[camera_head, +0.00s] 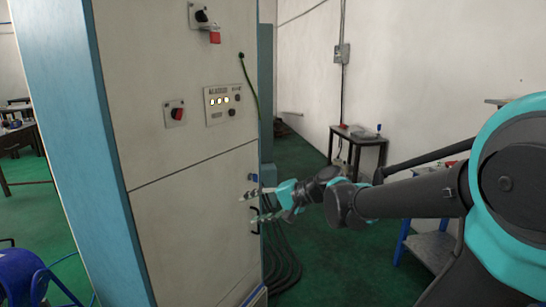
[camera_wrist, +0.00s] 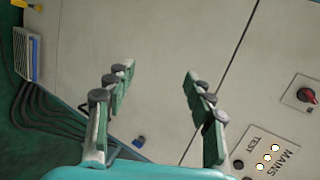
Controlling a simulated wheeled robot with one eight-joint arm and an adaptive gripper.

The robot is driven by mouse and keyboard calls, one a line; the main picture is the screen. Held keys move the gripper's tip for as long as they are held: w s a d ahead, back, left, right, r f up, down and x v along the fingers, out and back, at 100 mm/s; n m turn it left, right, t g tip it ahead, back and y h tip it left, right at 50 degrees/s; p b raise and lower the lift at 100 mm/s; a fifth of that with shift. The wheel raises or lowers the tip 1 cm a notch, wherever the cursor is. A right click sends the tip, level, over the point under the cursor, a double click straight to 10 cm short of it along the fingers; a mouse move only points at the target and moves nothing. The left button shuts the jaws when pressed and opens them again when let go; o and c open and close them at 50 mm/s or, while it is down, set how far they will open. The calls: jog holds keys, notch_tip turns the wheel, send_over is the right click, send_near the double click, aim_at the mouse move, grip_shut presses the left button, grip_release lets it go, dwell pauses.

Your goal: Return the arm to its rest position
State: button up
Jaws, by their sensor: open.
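My gripper (camera_head: 252,205) is at the end of my outstretched arm, close to the right edge of the cabinet front. Its two fingers are spread apart and nothing is between them. In the wrist view, my gripper (camera_wrist: 156,85) is open too, with the pale cabinet front behind the fingers. The cabinet (camera_head: 185,200) is tall and pale with a blue side post. A gap between the fingers and the cabinet face cannot be judged surely.
The cabinet carries a panel with lit lamps (camera_head: 223,104), a red and black rotary switch (camera_head: 174,113) and an upper switch with a red tag (camera_head: 204,22). Black cables (camera_head: 285,262) run down beside it. A small dark table (camera_head: 358,140) stands against the back wall. Green floor lies between.

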jog(key=s+d+f+n+h, duration=0.1)
jog(key=s+d+f+h, duration=0.2)
jog(key=d+f, duration=0.4)
jog(key=s+d+f+n+h, duration=0.1)
jog(key=s+d+f+h, duration=0.3)
jog(key=d+f, duration=0.3)
jog(key=s+d+f+n+h, duration=0.1)
jog(key=s+d+f+h, duration=0.3)
jog(key=d+f, duration=0.3)
jog(key=d+h, duration=0.1)
jog(key=d, duration=0.3)
jog(key=shift+d+n, duration=0.15)
jog(key=shift+n, duration=0.25)
jog(key=shift+f, duration=0.1)
